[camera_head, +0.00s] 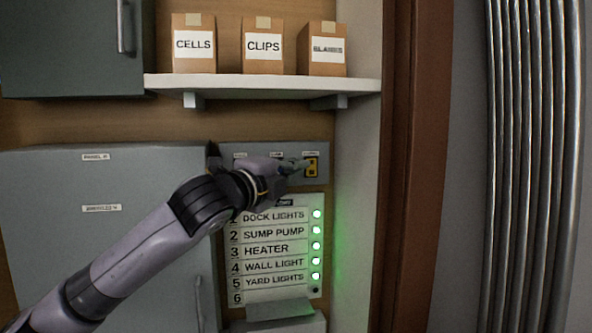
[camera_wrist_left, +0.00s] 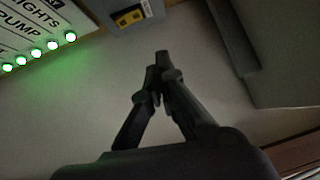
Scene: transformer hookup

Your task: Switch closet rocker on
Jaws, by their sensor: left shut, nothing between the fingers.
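A grey switch panel (camera_head: 318,150) is on the wall under the shelf, with small labels along its top. A yellow rocker switch (camera_head: 311,167) shows at its right end. It also shows in the left wrist view (camera_wrist_left: 130,17), near the top edge. My left gripper (camera_head: 304,163) is shut and empty, its tips just left of the yellow rocker in the head view. I cannot tell whether they touch the panel. In the left wrist view the fingertips (camera_wrist_left: 161,62) meet below the rocker. My left arm hides the left and middle of the panel. The labels are too small to read surely.
Below the panel is a board (camera_head: 275,243) listing circuits, with several lit green lamps (camera_head: 316,245). A shelf (camera_head: 262,84) above holds several labelled boxes. A grey cabinet (camera_head: 130,240) stands left. A side wall (camera_head: 352,200) and brown post (camera_head: 412,160) bound the right.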

